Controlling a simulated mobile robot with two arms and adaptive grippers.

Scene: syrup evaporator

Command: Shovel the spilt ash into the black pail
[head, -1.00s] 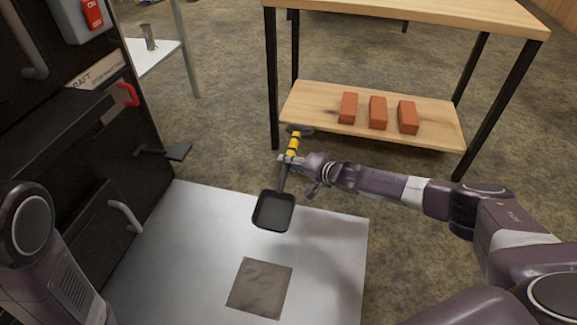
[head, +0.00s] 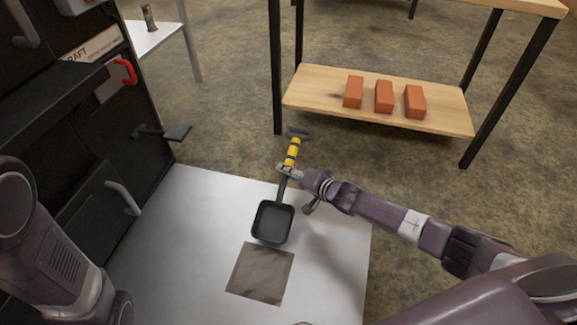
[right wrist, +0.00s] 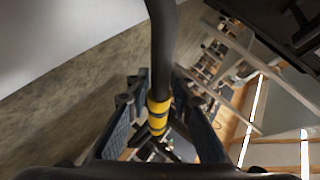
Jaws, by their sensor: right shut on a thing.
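The shovel (head: 273,221) has a black square pan and a dark shaft with a yellow-banded grip. My right gripper (head: 288,171) is shut on its shaft, just below the yellow grip. The shaft and yellow bands also show between the fingers in the right wrist view (right wrist: 158,112). A flat grey-brown square patch (head: 260,274), which looks like the ash, lies on the pale metal sheet (head: 190,235). The pan's front edge meets the patch's far edge in the picture; I cannot tell whether it touches the sheet. No black pail shows. My left gripper is out of view.
The black evaporator front (head: 75,190) with metal handles stands on the left. A wooden bench (head: 310,105) with several orange bricks on its lower shelf stands behind. A small white table (head: 155,38) holds a metal cup. The floor between them is clear.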

